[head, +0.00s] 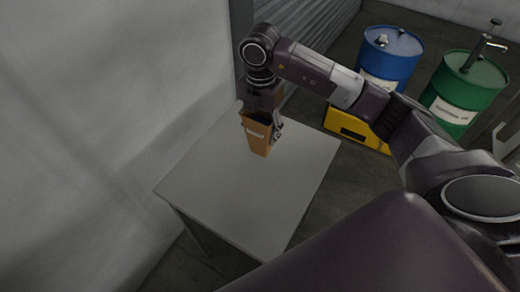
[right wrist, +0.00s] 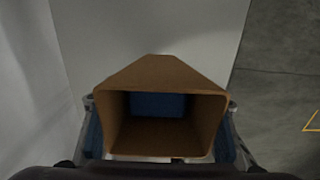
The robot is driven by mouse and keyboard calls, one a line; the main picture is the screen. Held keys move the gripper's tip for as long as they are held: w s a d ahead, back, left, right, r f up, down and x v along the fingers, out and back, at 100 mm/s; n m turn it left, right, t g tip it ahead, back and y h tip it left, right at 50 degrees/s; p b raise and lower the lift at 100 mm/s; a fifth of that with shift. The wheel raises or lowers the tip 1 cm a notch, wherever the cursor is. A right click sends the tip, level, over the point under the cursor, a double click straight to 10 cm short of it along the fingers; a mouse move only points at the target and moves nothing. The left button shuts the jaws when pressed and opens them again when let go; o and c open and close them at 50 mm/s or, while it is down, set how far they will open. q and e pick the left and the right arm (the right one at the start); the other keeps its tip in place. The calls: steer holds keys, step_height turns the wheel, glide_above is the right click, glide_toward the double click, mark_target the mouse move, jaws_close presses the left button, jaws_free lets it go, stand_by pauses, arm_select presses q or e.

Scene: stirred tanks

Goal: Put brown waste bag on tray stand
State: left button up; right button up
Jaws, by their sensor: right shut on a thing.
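My right gripper (head: 263,122) is shut on the bag from above. In the right wrist view the bag (right wrist: 165,75) is seen from above through its open mouth, with a finger on each side and something blue inside. The stand top also shows behind it in the right wrist view (right wrist: 140,32). Whether the bag's base touches the top, I cannot tell. My left gripper is not in view.
A pale wall (head: 100,100) runs along the left of the stand. A blue drum (head: 388,60) and a green drum (head: 463,95) stand at the back right, by a yellow base (head: 355,132). The near part of the stand top is clear.

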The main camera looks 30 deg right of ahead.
mark_target(261, 152)
step_height(261, 152, down, 9)
steer(key=shift+f+p, duration=0.1)
steer(key=shift+p, duration=0.75)
steer(key=o, duration=1.2)
step_height(261, 152, up, 11)
steer(key=b, duration=0.3)
steer(key=shift+r, duration=0.55)
steer(key=shift+s, duration=0.1)
